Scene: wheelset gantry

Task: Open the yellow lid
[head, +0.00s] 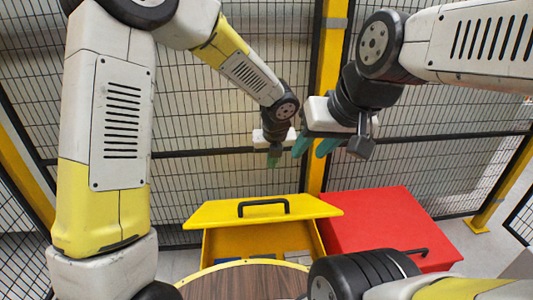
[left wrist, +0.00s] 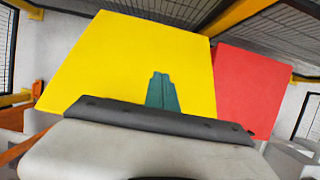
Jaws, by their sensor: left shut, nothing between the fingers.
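The yellow lid (head: 215,212) sits over the yellow box (head: 232,245) in the head view. It is tilted, with the box's inside showing below its near edge. A black handle (head: 263,203) is on the lid. In the left wrist view a broad yellow panel (left wrist: 130,65), apparently the lid, fills the middle. My left gripper (head: 272,161) is shut and empty, above and beyond the lid in the head view. Its closed green fingers (left wrist: 162,92) show against the panel; contact cannot be told. My right gripper (head: 315,146) is open and empty, above and right of the lid.
A red box (head: 375,220) with a closed lid and black handle stands right of the yellow one. A round wooden-topped table (head: 245,284) is nearest. Grey and blue items (head: 288,257) lie in the yellow box. Mesh fencing and a yellow post (head: 328,65) stand behind.

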